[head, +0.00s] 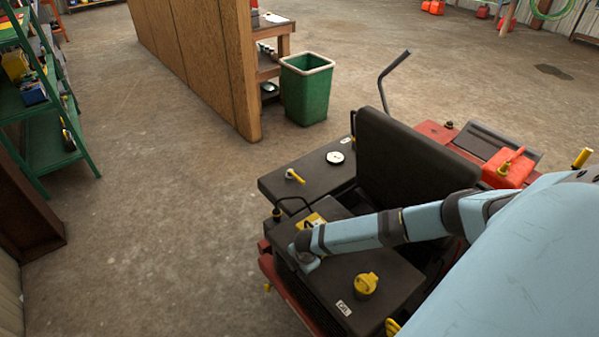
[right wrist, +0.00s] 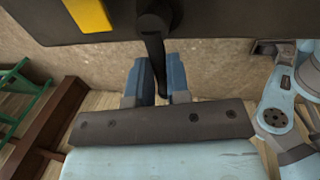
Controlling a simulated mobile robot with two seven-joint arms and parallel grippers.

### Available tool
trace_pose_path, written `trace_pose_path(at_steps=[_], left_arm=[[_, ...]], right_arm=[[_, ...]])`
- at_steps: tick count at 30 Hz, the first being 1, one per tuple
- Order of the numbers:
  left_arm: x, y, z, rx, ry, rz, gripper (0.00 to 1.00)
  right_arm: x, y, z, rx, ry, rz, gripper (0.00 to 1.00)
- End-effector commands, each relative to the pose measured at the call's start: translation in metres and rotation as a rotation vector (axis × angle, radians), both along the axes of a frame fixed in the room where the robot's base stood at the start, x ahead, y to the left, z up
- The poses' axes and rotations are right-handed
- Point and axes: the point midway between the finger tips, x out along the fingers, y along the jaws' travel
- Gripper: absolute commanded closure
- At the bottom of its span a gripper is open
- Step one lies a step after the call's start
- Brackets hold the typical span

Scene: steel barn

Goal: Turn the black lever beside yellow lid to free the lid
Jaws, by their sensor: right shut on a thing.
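The yellow lid (head: 311,222) is a small flat patch on the dark body of the red and black mower. It also shows at the top left of the right wrist view (right wrist: 88,13). The black lever (right wrist: 154,45) hangs from a round black pivot just right of the lid in the right wrist view. My right gripper (right wrist: 158,85) has its two blue fingers on either side of the lever's lower end, shut on it. In the head view my right gripper (head: 305,262) is at the mower's dark side box, and the lever is hidden there. My left gripper is not in view.
A yellow cap (head: 366,284) stands on the box in front, and a yellow-handled knob (head: 294,176) on the far box. The black seat (head: 400,160) rises behind my arm. A red fuel can (head: 508,168) sits farther right. A green bin (head: 306,90) stands on open concrete floor.

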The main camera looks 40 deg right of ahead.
Motion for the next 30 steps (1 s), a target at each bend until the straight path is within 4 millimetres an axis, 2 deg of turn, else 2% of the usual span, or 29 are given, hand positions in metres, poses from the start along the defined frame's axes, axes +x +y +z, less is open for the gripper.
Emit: trace_pose_path(at_steps=[2,3,5,6,14,17,20,30], left_arm=[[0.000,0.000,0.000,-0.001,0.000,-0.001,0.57],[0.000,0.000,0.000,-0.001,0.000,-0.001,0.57],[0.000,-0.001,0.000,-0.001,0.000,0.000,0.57],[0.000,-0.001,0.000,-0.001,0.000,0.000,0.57],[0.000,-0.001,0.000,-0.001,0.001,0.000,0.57],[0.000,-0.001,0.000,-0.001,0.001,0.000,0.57],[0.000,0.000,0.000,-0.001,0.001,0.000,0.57],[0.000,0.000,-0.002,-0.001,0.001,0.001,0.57]], right_arm=[[0.000,0.002,0.000,0.002,0.000,0.006,1.00],[0.000,0.002,0.000,0.001,0.000,0.006,0.74],[0.000,0.002,0.000,0.001,0.000,0.005,0.60],[0.000,0.002,0.000,0.001,0.000,0.005,0.58],[0.000,0.001,0.001,-0.001,0.000,0.003,0.58],[-0.001,0.001,0.008,0.000,-0.001,0.003,0.58],[-0.004,0.000,0.022,0.000,-0.002,0.004,0.58],[-0.019,0.001,0.097,0.000,-0.002,0.005,0.58]])
